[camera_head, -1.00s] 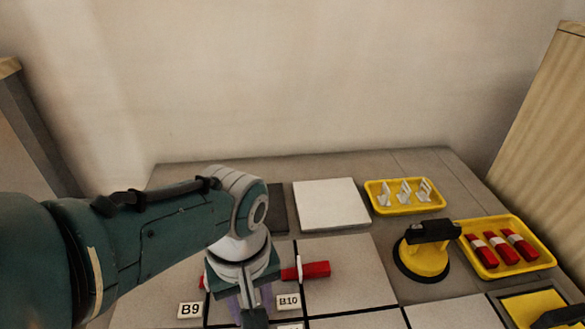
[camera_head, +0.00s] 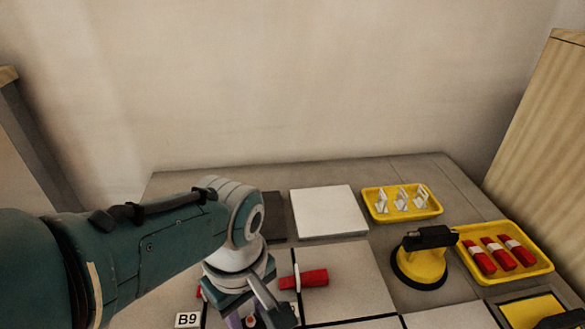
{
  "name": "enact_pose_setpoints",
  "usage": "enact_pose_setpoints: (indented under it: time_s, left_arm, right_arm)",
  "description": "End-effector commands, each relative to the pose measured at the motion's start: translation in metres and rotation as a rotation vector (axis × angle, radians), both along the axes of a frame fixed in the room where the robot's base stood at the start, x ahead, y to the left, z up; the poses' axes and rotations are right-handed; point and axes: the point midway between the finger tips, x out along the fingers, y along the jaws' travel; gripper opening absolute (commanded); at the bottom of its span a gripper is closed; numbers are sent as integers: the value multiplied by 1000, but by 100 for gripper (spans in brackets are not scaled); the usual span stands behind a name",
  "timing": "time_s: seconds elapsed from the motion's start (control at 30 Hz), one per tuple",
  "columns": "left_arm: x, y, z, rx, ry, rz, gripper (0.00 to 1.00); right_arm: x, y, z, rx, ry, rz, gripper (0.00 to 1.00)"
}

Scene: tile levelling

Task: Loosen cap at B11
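The label B11 is not readable in view; only the B9 label (camera_head: 187,320) shows. A red cap (camera_head: 304,279) with a white clip through it sits on the joint between tiles, just right of my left gripper. Another bit of red shows at the left of the wrist, mostly hidden. My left gripper (camera_head: 262,320) reaches down over the tiles at the bottom edge. Its fingertips are cut off or hidden, so I cannot tell whether it is open or shut. My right gripper is not in view.
A yellow tray with white clips (camera_head: 382,215) and a yellow tray with red caps (camera_head: 541,267) stand at the right. A yellow suction lifter (camera_head: 421,268) sits between them and the tiles. A loose white tile (camera_head: 328,211) lies behind.

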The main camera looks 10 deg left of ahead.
Motion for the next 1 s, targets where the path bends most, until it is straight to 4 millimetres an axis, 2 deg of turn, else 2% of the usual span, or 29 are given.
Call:
enact_pose_setpoints:
  time_s: [0.13, 0.17, 0.4, 0.73, 0.87, 1.0]
  left_arm:
    - [1, -2, 2, -3, -1, -1, 0]
    - [1, -2, 2, -3, -1, -1, 40]
    - [1, -1, 1, -2, -1, -2, 67]
    - [0, 0, 5, -1, -1, -1, 69]
    - [0, 0, 22, -1, -2, -1, 69]
    - [0, 0, 49, -1, -1, -1, 69]
  right_arm:
    - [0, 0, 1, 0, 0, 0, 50]
    - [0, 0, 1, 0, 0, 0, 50]
    - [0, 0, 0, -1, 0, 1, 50]
    - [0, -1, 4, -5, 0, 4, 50]
    - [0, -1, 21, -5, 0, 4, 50]
    - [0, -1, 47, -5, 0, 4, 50]
